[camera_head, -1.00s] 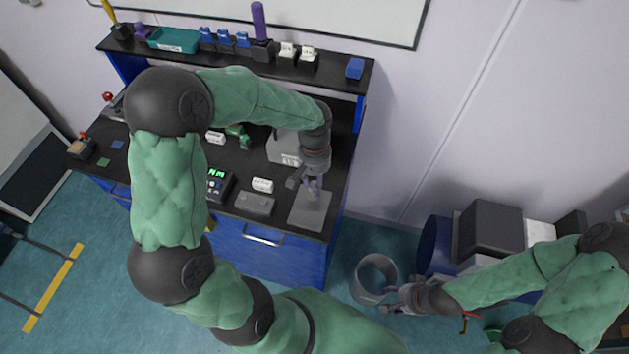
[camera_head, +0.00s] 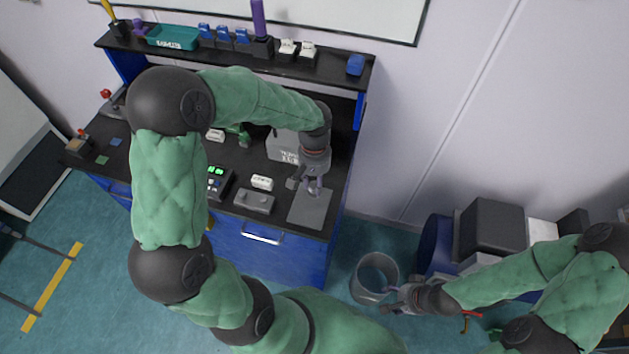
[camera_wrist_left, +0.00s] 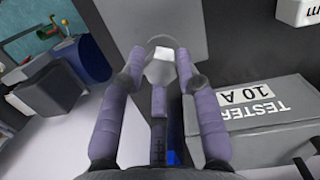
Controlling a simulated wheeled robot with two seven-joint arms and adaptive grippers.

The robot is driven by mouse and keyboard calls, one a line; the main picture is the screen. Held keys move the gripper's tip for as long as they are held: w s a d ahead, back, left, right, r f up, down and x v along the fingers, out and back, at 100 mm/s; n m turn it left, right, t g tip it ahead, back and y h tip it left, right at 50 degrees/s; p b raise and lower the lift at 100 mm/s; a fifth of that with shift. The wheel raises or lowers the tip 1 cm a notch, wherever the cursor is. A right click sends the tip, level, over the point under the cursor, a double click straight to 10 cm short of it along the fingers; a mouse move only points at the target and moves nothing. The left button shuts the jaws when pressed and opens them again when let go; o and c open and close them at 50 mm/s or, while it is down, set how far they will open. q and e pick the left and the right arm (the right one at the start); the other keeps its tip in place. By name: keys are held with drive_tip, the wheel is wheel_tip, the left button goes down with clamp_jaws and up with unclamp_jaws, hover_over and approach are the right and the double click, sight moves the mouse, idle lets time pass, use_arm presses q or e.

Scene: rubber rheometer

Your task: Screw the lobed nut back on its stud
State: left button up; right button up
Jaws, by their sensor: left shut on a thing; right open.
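My left gripper (camera_head: 313,190) is over the grey plate (camera_head: 308,212) at the right front corner of the bench. In the left wrist view its purple fingers (camera_wrist_left: 160,80) are closed around a small pale grey piece (camera_wrist_left: 158,67). It looks like the lobed nut, but its lobes are mostly hidden by the fingers. I cannot make out the stud, nor whether the nut touches it. My right gripper (camera_head: 392,299) is open and empty, low beside the grey bin, away from the bench.
The grey tester box (camera_head: 284,146) stands close behind the left gripper. A low grey block (camera_head: 254,202), a white label block (camera_head: 262,182) and a device with a green display (camera_head: 217,182) lie to the left. The grey bin (camera_head: 367,289) stands on the floor.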

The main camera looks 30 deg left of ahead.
use_arm(q)
drive_tip(key=shift+f+b, duration=0.3)
drive_tip(key=shift+f, duration=0.2)
drive_tip(key=o, duration=1.1)
clamp_jaws()
drive_tip(key=m+p, duration=0.1)
drive_tip(key=m, duration=0.2)
drive_tip(key=shift+m, duration=0.8)
drive_tip(key=m+p, duration=0.1)
drive_tip(key=m, duration=0.1)
drive_tip(key=shift+d+m+y, duration=0.1)
drive_tip(key=shift+m+y, duration=0.2)
drive_tip(key=shift+y, duration=0.1)
drive_tip(key=shift+m+p, duration=0.3)
drive_tip(key=shift+m, duration=0.7)
